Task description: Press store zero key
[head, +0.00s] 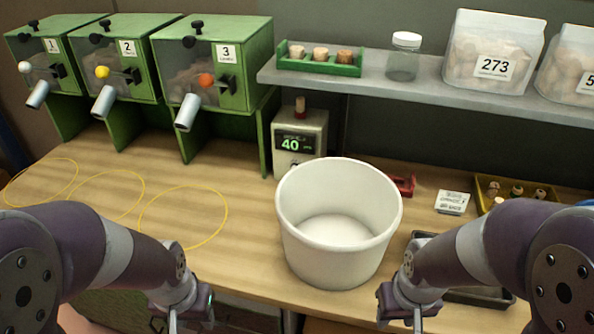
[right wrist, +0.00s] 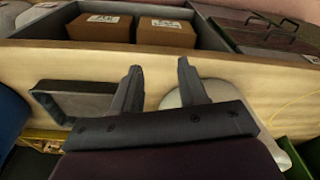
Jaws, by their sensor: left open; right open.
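A small grey-green device (head: 313,160) with a lit display reading 40 stands at the back of the table, below the shelf. A cork stopper (head: 300,107) stands on its top. Marks show around the display, but any store zero key is too small to tell. The white bucket (head: 340,255) stands in front of the device and hides part of its lower front. My left gripper (head: 190,320) is at the table's front edge, left of the bucket, open. My right gripper (head: 414,318) is right of the bucket, open; its two fingers show apart and empty in the right wrist view (right wrist: 160,72).
Three green dispensers (head: 215,50) stand back left, with yellow rings (head: 183,217) on the table before them. The grey shelf (head: 420,92) overhangs the back and carries a green cork rack (head: 320,68), a jar (head: 404,58) and bags. A dark tray (head: 480,297) lies at right.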

